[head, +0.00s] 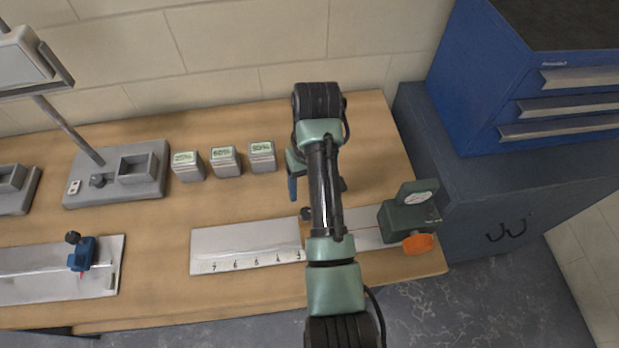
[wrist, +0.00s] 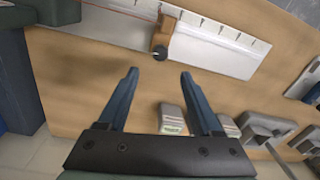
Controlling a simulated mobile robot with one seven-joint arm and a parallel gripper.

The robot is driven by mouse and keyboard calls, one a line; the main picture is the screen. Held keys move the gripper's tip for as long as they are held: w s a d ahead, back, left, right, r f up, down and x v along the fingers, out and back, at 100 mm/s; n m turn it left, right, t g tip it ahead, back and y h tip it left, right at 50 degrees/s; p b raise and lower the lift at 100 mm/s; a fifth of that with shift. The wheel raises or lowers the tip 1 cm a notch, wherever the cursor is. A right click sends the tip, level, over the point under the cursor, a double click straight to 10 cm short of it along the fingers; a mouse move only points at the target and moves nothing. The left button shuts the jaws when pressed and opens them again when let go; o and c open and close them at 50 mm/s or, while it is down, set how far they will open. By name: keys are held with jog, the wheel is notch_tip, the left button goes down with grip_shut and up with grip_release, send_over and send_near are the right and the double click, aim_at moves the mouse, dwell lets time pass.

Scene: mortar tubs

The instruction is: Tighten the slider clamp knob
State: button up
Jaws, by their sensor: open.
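A white scale track (head: 245,246) with printed numbers lies along the front of the workbench. An orange-brown slider (wrist: 163,34) with a dark clamp knob (wrist: 160,53) sits across this track in the wrist view. In the head view my arm hides most of the slider, and the dark knob (head: 306,214) shows beside it. My gripper (wrist: 158,76) is open and empty, with its two blue fingers pointing toward the knob. The knob lies beyond the fingertips, near the middle of the gap between them, and is apart from them. Whether the knob is tight cannot be seen.
A dark green gauge block (head: 395,222) with an orange knob (head: 418,244) stands at the track's right end. Several grey cubes (head: 227,163) stand behind. A second track (head: 45,287) with a blue slider (head: 83,256) lies left. Blue drawers (head: 480,75) stand right.

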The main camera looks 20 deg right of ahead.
jog(key=shift+r+p, duration=0.65)
jog(key=shift+r, duration=1.1)
